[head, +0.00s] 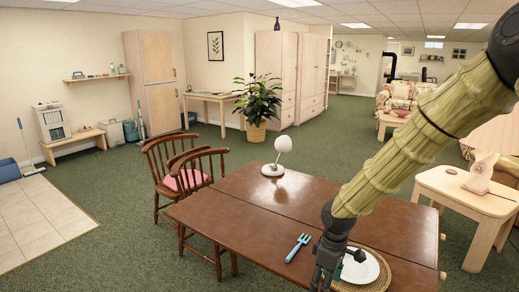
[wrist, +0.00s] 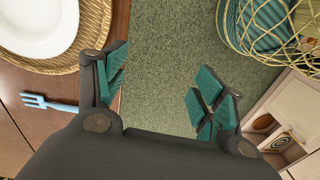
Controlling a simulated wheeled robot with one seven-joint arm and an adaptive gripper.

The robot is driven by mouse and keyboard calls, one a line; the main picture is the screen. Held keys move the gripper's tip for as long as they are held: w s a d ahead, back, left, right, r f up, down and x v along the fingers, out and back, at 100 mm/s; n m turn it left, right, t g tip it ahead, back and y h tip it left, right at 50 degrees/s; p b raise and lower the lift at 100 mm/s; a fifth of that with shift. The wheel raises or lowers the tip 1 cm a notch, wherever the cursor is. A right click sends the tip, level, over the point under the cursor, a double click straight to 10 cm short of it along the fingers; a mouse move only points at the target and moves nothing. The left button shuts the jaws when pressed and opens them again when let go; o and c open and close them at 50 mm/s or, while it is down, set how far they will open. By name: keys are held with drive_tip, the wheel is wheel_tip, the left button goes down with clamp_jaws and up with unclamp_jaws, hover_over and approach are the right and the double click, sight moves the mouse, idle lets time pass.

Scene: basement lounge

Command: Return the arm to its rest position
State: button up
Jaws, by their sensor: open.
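My arm reaches in from the upper right of the head view and bends down at the table (head: 232,205). My gripper (head: 328,268) is at its end, in front of the white plate (head: 362,268) and partly covering it. The wrist view shows my gripper (wrist: 162,85) with its teal-padded fingers wide apart and only green carpet between them. It holds nothing. A blue fork (head: 298,247) lies on the table to the left of the gripper; it also shows in the wrist view (wrist: 48,103).
The plate rests on a round woven mat (wrist: 92,40). A white lamp (head: 283,146) stands at the table's back. Two wooden chairs (head: 200,160) stand at its left. A side table (head: 465,197) stands right. Carpet lies open behind.

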drive_tip(key=s+a+f+m+y, duration=0.1)
drive_tip(key=s+f+m, duration=0.2)
drive_tip(key=s+f, duration=0.6)
drive_tip(key=s+a+f+m+y, duration=0.1)
drive_tip(key=s+f+m, duration=0.2)
drive_tip(key=s+f, duration=0.6)
drive_tip(key=s+d+f+m+h, duration=0.1)
drive_tip(key=s+d+f+m, duration=0.1)
drive_tip(key=s+f, duration=0.3)
drive_tip(key=s+d+f+m+h+p, duration=0.1)
drive_tip(key=s+d+f+m, duration=0.2)
drive_tip(key=s+f, duration=0.3)
drive_tip(key=s+d, duration=0.1)
drive_tip(key=s, duration=0.4)
drive_tip(key=shift+s, duration=0.25)
